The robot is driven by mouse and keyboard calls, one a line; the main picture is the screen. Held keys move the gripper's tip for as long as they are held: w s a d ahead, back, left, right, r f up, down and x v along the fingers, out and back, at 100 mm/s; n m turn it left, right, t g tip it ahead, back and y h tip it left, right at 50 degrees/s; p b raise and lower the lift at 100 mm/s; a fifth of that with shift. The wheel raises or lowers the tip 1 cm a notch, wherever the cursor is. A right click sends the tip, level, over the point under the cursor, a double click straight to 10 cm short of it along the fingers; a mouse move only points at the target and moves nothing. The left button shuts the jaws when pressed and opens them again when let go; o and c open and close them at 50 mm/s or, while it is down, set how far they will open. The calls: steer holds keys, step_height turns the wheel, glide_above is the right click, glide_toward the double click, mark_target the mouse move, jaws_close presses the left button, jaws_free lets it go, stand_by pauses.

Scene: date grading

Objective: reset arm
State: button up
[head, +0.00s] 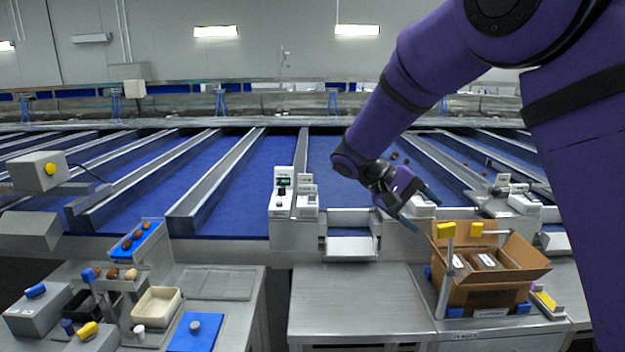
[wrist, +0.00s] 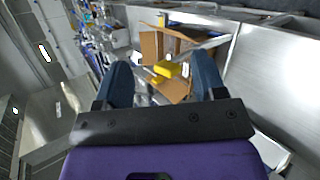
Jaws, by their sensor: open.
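My gripper (head: 418,208) hangs at the end of my purple arm, above the front edge of the line and just left of the cardboard box. It is tilted down to the right, open and empty. In the wrist view my gripper (wrist: 165,82) shows two dark blue fingers spread apart with nothing held between them. The open cardboard box (head: 492,293) stands on the right steel table with dark packs inside. The box also shows beyond the fingers in the wrist view (wrist: 152,46).
A stand with yellow knobs (head: 446,231) is by the box. The middle steel table (head: 350,300) is bare. The left table holds a cream tray (head: 157,305), a blue mat (head: 196,332) and a small rack of dates (head: 138,238). Blue conveyor lanes (head: 240,200) lie behind.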

steer(key=s+d+r+t+y, duration=0.1)
steer(key=s+d+r+y, duration=0.3)
steer(key=s, duration=0.3)
steer(key=s+d+r+t+y, duration=0.2)
steer(key=s+d+r+y, duration=0.15)
steer(key=s, duration=0.35)
steer(key=s+r+t+y, duration=0.1)
steer(key=s+t+y, duration=0.2)
steer(key=s, duration=1.1)
steer(key=shift+d+r+t, duration=0.15)
steer(key=shift+d+t, duration=0.25)
steer(key=shift+t, duration=1)
